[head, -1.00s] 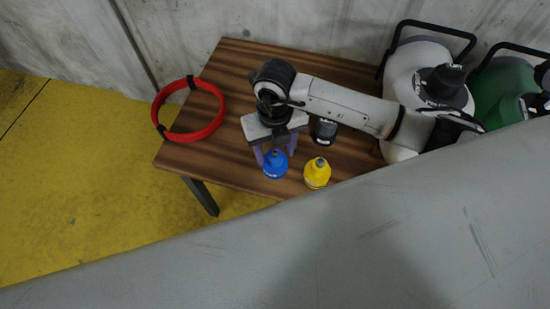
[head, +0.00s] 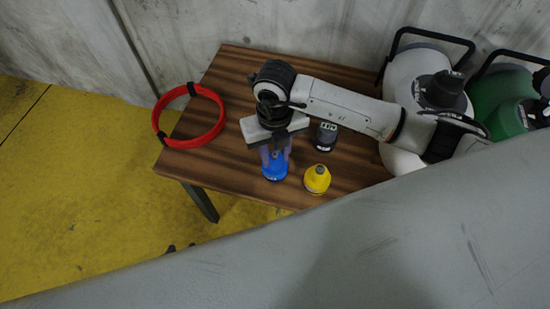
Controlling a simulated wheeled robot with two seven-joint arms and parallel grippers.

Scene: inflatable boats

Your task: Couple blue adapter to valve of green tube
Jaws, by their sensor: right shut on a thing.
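The blue adapter (head: 275,172) stands on the wooden table near its front edge. My right gripper (head: 276,158), on the arm from the right, points down with its purple fingers shut on the upper part of the adapter. A small dark shape (head: 180,247), apparently the tip of my left gripper, shows above the edge of the grey surface. The rest of it is hidden, so its jaws cannot be made out. I see no green tube or valve.
A yellow adapter (head: 317,179) and a black one (head: 326,136) stand close by on the table (head: 235,165). A red ring (head: 217,122) overhangs its left edge. White (head: 405,75) and green (head: 492,92) containers stand right. A large grey surface (head: 330,245) fills the foreground.

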